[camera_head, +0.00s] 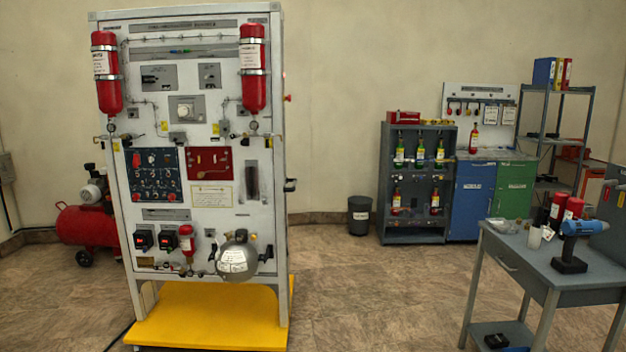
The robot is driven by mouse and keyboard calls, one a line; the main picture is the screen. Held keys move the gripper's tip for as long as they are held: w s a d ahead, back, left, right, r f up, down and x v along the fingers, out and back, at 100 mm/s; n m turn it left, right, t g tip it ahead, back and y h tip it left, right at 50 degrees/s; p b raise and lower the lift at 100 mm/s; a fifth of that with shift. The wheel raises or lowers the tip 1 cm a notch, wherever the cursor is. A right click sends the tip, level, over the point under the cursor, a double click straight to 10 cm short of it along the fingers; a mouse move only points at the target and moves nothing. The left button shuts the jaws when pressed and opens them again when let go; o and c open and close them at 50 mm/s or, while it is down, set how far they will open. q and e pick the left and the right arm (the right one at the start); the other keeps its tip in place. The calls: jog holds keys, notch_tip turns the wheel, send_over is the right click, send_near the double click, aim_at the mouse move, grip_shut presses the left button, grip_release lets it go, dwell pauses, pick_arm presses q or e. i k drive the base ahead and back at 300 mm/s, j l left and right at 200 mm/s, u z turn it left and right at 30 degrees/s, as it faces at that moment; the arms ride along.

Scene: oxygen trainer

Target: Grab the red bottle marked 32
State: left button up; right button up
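Several red bottles are in view, and I cannot read a 32 on any of them. Two large red cylinders are clamped to the trainer panel, one at its upper left (107,75) and one at its upper right (253,70). A small red bottle (474,140) stands upright on the back counter. Red bottles stand on the lower shelf of the grey rack, one at left (396,203) and one at right (435,203). Two red cylinders (573,208) (557,207) stand on the right-hand workbench. Neither of my grippers is in view.
The trainer panel (213,105) stands on a yellow base (205,318) at left. A red compressor (85,228) is behind it. The workbench (535,262) holds a blue drill (574,240). A black bin (359,215) stands by the rack (429,138). Middle floor is clear.

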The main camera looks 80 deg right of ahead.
aim_at(475, 134)
jog(key=z, duration=3.55)
